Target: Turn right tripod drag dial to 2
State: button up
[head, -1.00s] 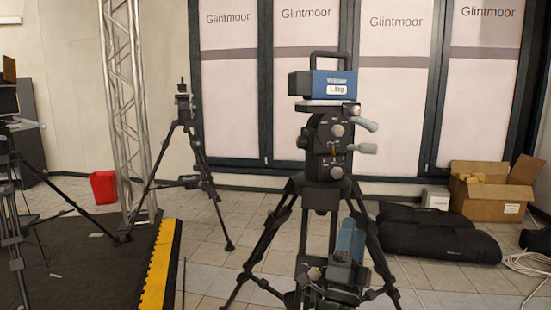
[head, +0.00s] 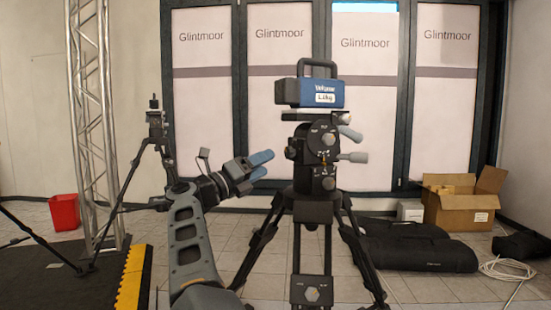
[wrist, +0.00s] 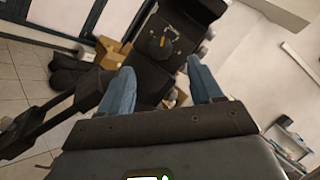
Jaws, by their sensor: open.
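The right tripod (head: 315,207) stands upright, with a blue-and-black weight (head: 315,92) on its black head. Round dials face me on the head: an upper dial (head: 328,139) and a lower one (head: 328,183). Their numbers are too small to read. My gripper (head: 262,164) is open and empty, left of the tripod head, its blue fingers pointing towards it. In the wrist view, a dial with an orange mark (wrist: 163,43) on a dark block shows beyond and between my open fingers (wrist: 163,85), apart from them. I cannot tell which dial this is.
Two grey handles (head: 352,157) stick out right of the head. Another tripod (head: 155,150) and a lattice truss (head: 92,130) stand left. A cardboard box (head: 460,205) and black bags (head: 415,250) lie on the floor at right. The tiled floor between the tripods is partly clear.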

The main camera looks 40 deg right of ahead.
aim_at(286, 153)
jog(key=x, duration=0.7)
jog(key=shift+d, duration=0.2)
jog(key=shift+c, duration=0.4)
jog(key=c, duration=1)
